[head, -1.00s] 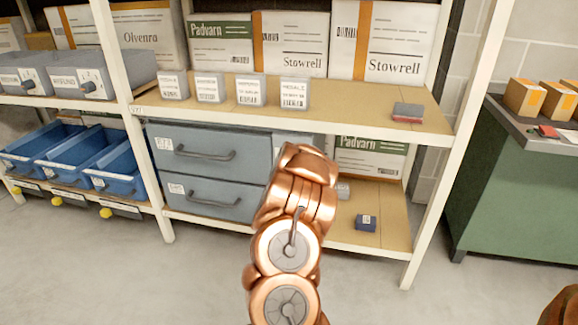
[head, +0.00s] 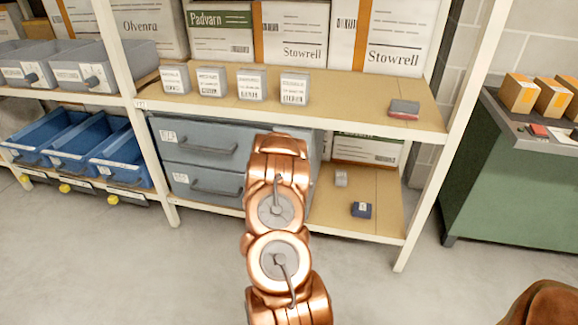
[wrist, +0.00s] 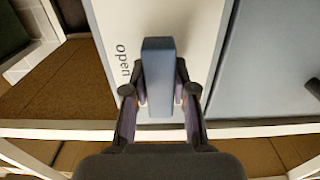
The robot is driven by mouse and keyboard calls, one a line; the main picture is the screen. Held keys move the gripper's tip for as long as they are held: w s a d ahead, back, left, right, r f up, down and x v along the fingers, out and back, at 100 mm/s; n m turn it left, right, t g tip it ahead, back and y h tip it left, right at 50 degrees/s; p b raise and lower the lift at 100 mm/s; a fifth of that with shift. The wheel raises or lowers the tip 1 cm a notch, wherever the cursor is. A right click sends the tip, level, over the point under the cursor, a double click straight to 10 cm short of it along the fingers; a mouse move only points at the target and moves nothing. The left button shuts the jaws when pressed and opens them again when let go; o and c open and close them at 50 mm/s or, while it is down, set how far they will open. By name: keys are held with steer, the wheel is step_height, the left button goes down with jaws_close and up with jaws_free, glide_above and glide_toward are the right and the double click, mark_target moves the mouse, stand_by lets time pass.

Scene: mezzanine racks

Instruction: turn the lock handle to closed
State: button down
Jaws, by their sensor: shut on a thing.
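The lock handle (wrist: 158,75) is a blue-grey bar in the middle of the wrist view. It lies over a pale plate (wrist: 205,40) printed with the word "open" just left of the bar. My gripper (wrist: 160,88) has one finger on each side of the bar and is shut on it. The bar points up and down in the wrist view. In the head view my copper-coloured arm hides the gripper and the handle.
Blue-grey drawers (head: 200,146) with dark pulls fill the lower bay beside my arm. A shelf board (head: 345,100) with small boxes runs above. A white rack post (head: 440,140) and a green cabinet (head: 500,190) stand to the right. Floor in front is clear.

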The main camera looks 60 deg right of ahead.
stand_by(0.3)
steer(key=c, duration=0.9)
jaws_free()
steer(key=shift+a, duration=0.15)
steer(key=v, duration=1.1)
steer(key=shift+s+a, duration=0.2)
steer(key=shift+a, duration=0.15)
